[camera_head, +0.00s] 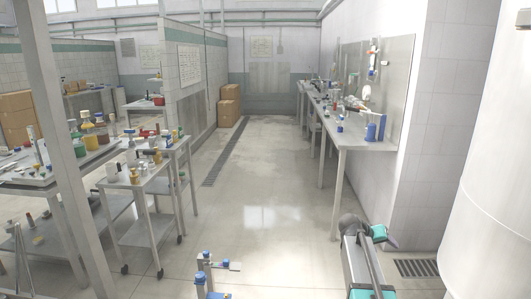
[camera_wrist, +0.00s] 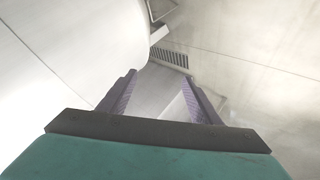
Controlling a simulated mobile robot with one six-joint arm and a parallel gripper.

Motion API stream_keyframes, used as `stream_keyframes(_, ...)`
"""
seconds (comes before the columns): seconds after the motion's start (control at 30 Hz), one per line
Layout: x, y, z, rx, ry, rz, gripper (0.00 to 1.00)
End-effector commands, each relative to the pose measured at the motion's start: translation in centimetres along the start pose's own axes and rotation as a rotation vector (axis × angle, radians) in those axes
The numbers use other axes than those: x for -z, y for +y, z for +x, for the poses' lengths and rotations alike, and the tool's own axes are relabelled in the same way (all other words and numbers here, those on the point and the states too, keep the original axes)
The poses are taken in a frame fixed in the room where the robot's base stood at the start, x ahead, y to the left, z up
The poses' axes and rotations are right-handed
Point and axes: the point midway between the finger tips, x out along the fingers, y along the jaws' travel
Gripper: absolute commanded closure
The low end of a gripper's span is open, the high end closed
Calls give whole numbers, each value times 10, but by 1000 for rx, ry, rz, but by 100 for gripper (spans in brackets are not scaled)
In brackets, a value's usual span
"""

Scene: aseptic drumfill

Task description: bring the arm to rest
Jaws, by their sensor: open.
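My gripper (camera_wrist: 159,78) shows in the wrist view with its two purple fingers apart and nothing between them. Beyond the fingers are pale floor and a floor grate (camera_wrist: 170,57). In the head view my arm is at the lower right, folded, with teal and grey links. The purple fingers of my gripper (camera_head: 392,241) show small there, beside the teal wrist, in front of the pale wall foot. Whether they touch anything cannot be told from this view.
A large white rounded tank (camera_head: 490,190) stands close on the right; it also shows in the wrist view (camera_wrist: 75,45). A long bench (camera_head: 350,145) runs along the right wall. A trolley (camera_head: 140,185) and a cluttered table stand left. The middle aisle floor (camera_head: 255,200) is clear.

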Motion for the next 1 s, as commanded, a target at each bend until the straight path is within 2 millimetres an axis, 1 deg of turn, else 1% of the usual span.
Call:
stream_keyframes(0.03, -18, -14, 6, 14, -22, -18, 42)
stream_keyframes(0.17, -56, -46, 20, 47, -71, -56, 42)
stream_keyframes(0.2, -69, -55, 24, 57, -87, -69, 42)
stream_keyframes(0.37, -120, -90, 36, 98, -150, -116, 42)
stream_keyframes(0.5, -168, -118, 45, 133, -209, -155, 42)
stream_keyframes(0.57, -189, -130, 47, 148, -234, -172, 42)
stream_keyframes(0.7, -238, -153, 52, 182, -295, -212, 42)
stream_keyframes(0.87, -297, -176, 53, 223, -367, -253, 42)
stream_keyframes(0.9, -312, -181, 53, 232, -385, -265, 42)
stream_keyframes(0.97, -334, -188, 52, 248, -413, -280, 42)
stream_keyframes(1.0, -349, -192, 51, 257, -431, -291, 42)
